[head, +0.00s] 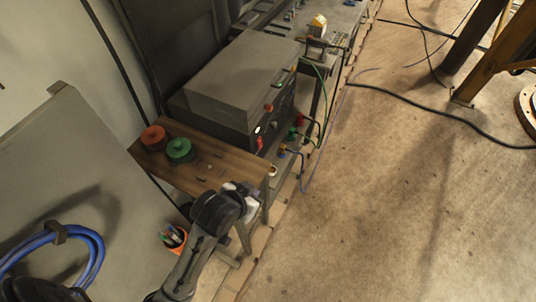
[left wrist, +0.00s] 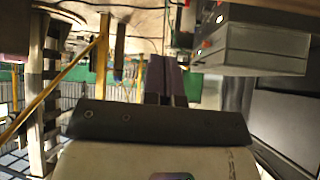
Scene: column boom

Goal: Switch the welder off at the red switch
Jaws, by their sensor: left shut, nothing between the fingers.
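The welder (head: 232,92) is a dark grey box on a bench along the wall in the head view. Its red switch (head: 260,141) is on the front panel, near the lower left end. My left gripper (head: 246,188) is in front of the wooden side table, below and apart from the switch in the picture. Its fingers (left wrist: 167,78) are closed together with nothing between them in the left wrist view. That view also shows what looks like the welder (left wrist: 262,58), upper right and apart from the fingers. My right gripper is not in view.
Red (head: 153,137) and green (head: 179,150) round items sit on the wooden table (head: 205,168). Coloured cables (head: 313,150) hang by the welder's front. An orange cup with pens (head: 174,238) is beside my arm. The floor (head: 400,200) at the right is mostly open.

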